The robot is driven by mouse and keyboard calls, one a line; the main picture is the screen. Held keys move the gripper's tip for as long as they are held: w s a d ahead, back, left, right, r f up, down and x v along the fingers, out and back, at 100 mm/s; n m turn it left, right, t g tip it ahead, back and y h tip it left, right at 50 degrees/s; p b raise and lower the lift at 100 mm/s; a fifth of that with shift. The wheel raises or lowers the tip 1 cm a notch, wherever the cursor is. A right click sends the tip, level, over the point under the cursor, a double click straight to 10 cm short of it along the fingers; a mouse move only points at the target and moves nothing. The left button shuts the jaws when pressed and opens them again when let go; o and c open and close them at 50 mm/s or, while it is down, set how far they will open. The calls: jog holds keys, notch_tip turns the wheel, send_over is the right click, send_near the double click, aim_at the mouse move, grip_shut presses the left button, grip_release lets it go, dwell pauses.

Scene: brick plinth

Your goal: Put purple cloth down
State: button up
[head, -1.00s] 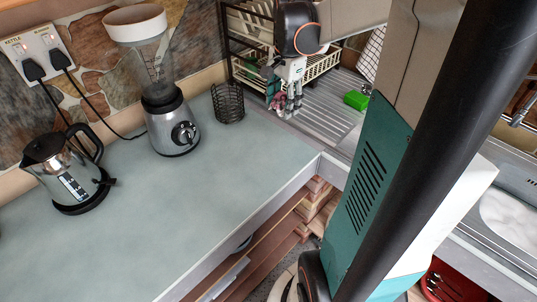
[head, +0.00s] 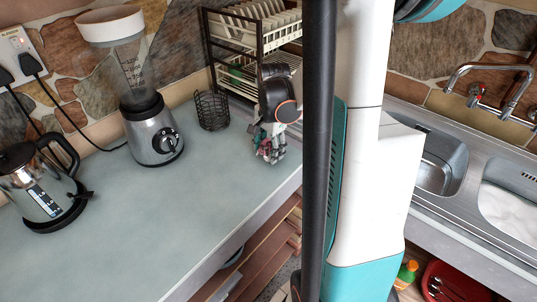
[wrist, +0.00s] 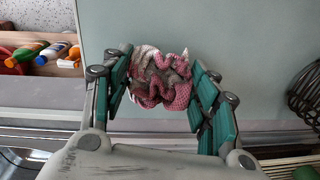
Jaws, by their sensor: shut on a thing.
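The purple cloth (wrist: 160,78) is a crumpled pink-purple and whitish bundle. In the wrist view it sits between the green finger pads of my gripper (wrist: 168,95), which is shut on it. In the head view my gripper (head: 270,152) points down at the right end of the grey-green counter (head: 150,225), close to its front edge. Only a small reddish bit of the cloth shows there between the fingers. The gap between cloth and counter is hard to tell.
A black wire basket (head: 212,110) stands just left of my gripper. A blender (head: 152,135) and a kettle (head: 40,190) stand further left. A dish rack (head: 250,40) is behind. The middle front of the counter is clear. The sink (head: 440,165) is at the right.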

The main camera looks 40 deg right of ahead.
jog(key=shift+f, duration=1)
jog(key=shift+f+b, duration=0.2)
jog(key=shift+b, duration=0.15)
jog(key=o, duration=1.1)
jog(key=shift+r, duration=0.1)
notch_tip(320, 180, up, 12)
jog(key=p, duration=0.4)
jog(key=shift+s, duration=0.45)
